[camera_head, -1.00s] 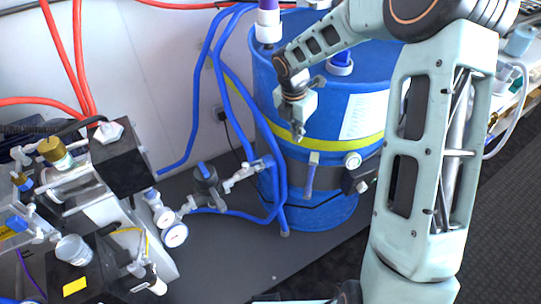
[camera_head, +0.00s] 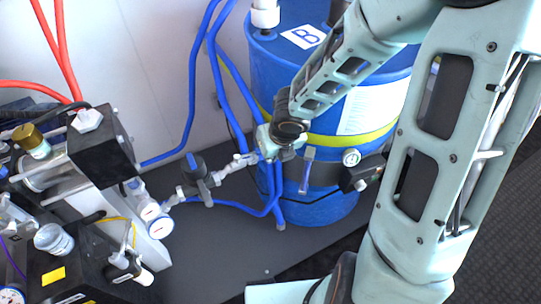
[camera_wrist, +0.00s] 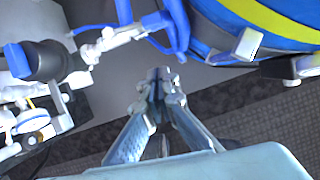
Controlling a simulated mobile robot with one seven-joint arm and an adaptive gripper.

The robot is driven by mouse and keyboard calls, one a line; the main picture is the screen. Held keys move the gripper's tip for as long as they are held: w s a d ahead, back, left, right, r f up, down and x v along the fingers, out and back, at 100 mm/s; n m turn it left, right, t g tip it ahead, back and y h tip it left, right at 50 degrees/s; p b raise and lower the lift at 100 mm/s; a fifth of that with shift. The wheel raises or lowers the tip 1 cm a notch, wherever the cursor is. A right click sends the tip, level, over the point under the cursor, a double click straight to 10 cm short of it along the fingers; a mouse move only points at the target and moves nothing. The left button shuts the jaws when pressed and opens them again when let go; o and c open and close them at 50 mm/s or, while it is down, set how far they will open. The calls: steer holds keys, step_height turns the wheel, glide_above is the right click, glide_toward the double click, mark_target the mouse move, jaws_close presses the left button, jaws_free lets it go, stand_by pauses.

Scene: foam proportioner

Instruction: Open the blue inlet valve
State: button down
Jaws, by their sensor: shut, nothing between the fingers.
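A line of pale metal fittings (camera_head: 238,163) runs from a dark-bodied device with a blue bar on top (camera_head: 192,163) to the blue hoses in front of the drum. In the wrist view a blue lever (camera_wrist: 95,28) sits on these fittings, up and left of my fingertips. The dark device (camera_wrist: 50,61) shows there at the left. I cannot tell for sure which part is the blue inlet valve. My gripper (camera_wrist: 160,78) is shut and empty, apart from the fittings in the wrist picture. In the head view my gripper (camera_head: 268,146) covers the hose end of the fittings.
The blue drum (camera_head: 325,207) with a yellow band stands behind my gripper. Blue hoses (camera_head: 222,75) rise along the white wall. A pump unit with gauges (camera_head: 160,227) stands at the left. Grey floor (camera_head: 225,250) is clear in front.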

mark_target(250, 154)
steer(key=w+a+f+b, duration=0.2)
steer(key=w+f+b, duration=0.2)
steer(key=w+f, duration=0.2)
steer(key=shift+w+f+b, duration=0.3)
steer(key=shift+f, duration=0.25)
steer(key=w+p, duration=0.1)
steer(key=p, duration=0.1)
steer(key=w+n+p, duration=0.1)
steer(key=p, duration=0.1)
steer(key=shift+a+r+n+y+p, duration=0.1)
steer(key=shift+r+n+y+p, duration=0.2)
steer(key=shift+p, duration=0.1)
steer(key=shift+w+f, duration=0.1)
steer(key=shift+a, duration=0.1)
stand_by(0.3)
